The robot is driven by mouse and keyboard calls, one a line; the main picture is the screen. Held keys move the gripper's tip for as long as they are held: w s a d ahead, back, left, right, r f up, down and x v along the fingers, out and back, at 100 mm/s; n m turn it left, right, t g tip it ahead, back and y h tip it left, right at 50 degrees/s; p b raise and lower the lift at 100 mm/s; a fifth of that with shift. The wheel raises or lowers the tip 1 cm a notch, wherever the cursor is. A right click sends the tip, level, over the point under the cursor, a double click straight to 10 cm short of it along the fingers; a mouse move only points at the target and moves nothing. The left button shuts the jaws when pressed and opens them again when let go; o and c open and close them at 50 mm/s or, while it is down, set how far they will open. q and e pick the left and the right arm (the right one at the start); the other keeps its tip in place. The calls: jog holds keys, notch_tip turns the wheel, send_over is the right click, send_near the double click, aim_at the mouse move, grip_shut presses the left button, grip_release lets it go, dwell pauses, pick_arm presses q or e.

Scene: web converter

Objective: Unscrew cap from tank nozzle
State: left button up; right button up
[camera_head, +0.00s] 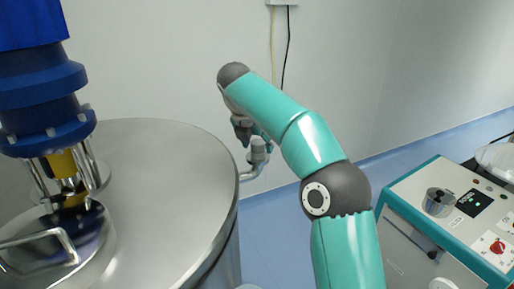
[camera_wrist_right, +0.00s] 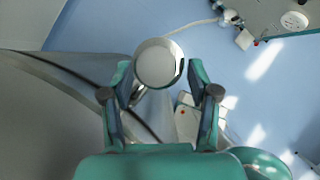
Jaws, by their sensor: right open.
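The large steel tank (camera_head: 170,165) stands at the left in the head view. Its bent nozzle (camera_head: 250,174) comes out of the tank's right side and turns upward, with a grey round cap (camera_head: 258,150) on top. In the right wrist view the cap (camera_wrist_right: 158,63) is a shiny round disc seen from above. My right gripper (camera_head: 254,136) is at the cap, partly hidden by my arm in the head view. In the wrist view my right gripper (camera_wrist_right: 159,72) is open, with one finger on each side of the cap and gaps showing. My left gripper is not seen.
A blue motor unit (camera_head: 42,90) stands on the tank lid at the left. A teal and white control cabinet (camera_head: 450,215) with a red knob stands at the right. A white wall (camera_head: 150,60) is behind.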

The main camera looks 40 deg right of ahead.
jog(key=shift+w+a+f+m+g, duration=0.1)
jog(key=shift+w+m+g, duration=0.2)
jog(key=shift+m, duration=0.3)
jog(key=shift+s, duration=0.1)
jog(key=shift+w+m+g, duration=0.2)
jog(key=shift+m+g, duration=0.2)
jog(key=shift+m, duration=0.6)
jog(key=shift+s, duration=0.1)
